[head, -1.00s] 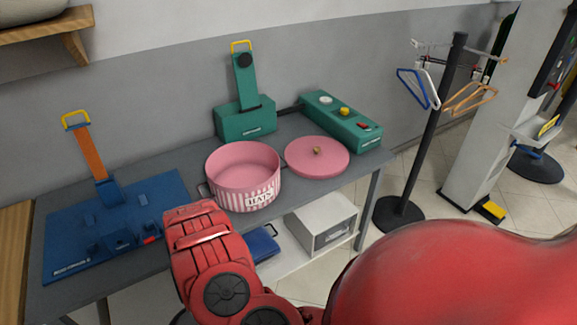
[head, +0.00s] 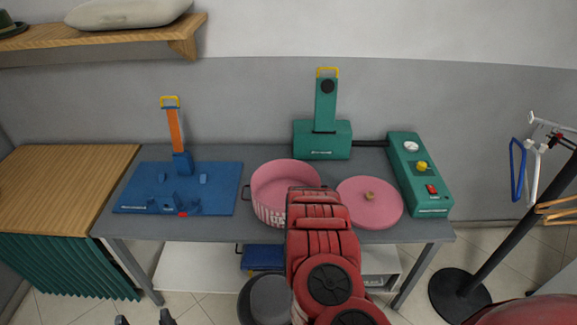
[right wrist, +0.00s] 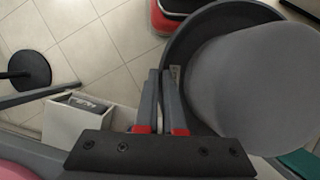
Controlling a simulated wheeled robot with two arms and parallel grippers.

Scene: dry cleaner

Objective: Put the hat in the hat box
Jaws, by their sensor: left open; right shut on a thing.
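The hat (head: 262,301) is grey with a round crown and a darker brim. In the head view it is low in front of the table, partly behind my red right arm. In the right wrist view the hat (right wrist: 240,85) fills the right side, and my right gripper (right wrist: 162,78) is shut on its brim. The pink round hat box (head: 272,178) stands open on the table, its striped, lettered front partly hidden by my arm. Its pink lid (head: 384,208) lies to the right. My left gripper (head: 144,319) is open at the bottom edge, only its fingertips showing.
On the grey table (head: 250,236) stand a blue press (head: 225,185), a green press (head: 322,140) and a green control box (head: 418,180). A black rack (head: 480,275) with hangers stands right. A wooden counter (head: 60,180) adjoins the left. A wall shelf (head: 100,41) hangs above.

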